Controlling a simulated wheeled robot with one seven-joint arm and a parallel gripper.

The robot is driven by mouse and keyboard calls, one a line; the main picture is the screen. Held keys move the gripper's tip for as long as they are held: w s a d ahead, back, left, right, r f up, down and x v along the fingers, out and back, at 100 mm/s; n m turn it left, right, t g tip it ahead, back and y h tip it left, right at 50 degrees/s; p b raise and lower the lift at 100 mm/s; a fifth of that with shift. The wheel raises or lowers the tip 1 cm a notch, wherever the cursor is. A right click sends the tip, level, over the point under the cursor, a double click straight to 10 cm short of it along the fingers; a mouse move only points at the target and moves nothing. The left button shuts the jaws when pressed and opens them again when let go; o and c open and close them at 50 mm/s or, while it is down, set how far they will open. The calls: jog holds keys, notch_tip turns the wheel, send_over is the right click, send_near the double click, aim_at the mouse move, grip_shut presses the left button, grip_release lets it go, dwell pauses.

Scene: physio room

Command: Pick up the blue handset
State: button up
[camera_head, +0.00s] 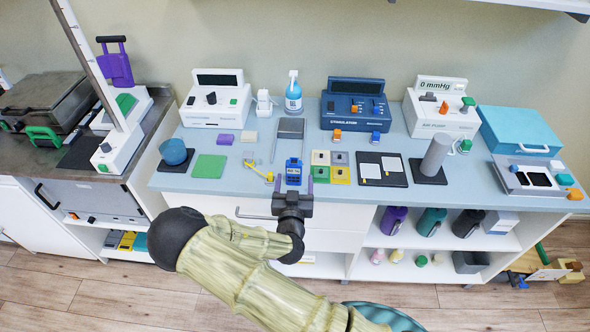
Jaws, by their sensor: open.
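The blue handset (293,169) lies near the front edge of the light blue counter, roughly at its middle. It has a pale panel on its face. My gripper (293,183) is open at the counter's front edge, with its two purple-grey fingertips apart. The near end of the handset shows between or just beyond the fingertips; I cannot tell the exact depth or whether they touch it. The gripper body hides nothing more than the area just in front of the handset.
A grey stand (290,128) is behind the handset. Yellow calipers (259,173) lie to its left and coloured square blocks (340,176) to its right. A black board (396,182) with white cards is further right. The blue stimulator (356,113) stands at the back.

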aim_at(294, 162)
jog(key=shift+w+d, duration=0.1)
jog(key=shift+w, duration=1.25)
jog(key=shift+w+r+p, duration=0.2)
jog(key=shift+w+p, duration=0.2)
jog(key=shift+p, duration=0.1)
jog(key=w, duration=0.1)
jog(key=w+p, duration=0.1)
jog(key=w, duration=0.2)
jog(key=shift+w+a+p, duration=0.25)
jog(key=shift+w+p, duration=0.05)
jog(key=shift+c, duration=0.2)
jog(key=c, duration=1.1)
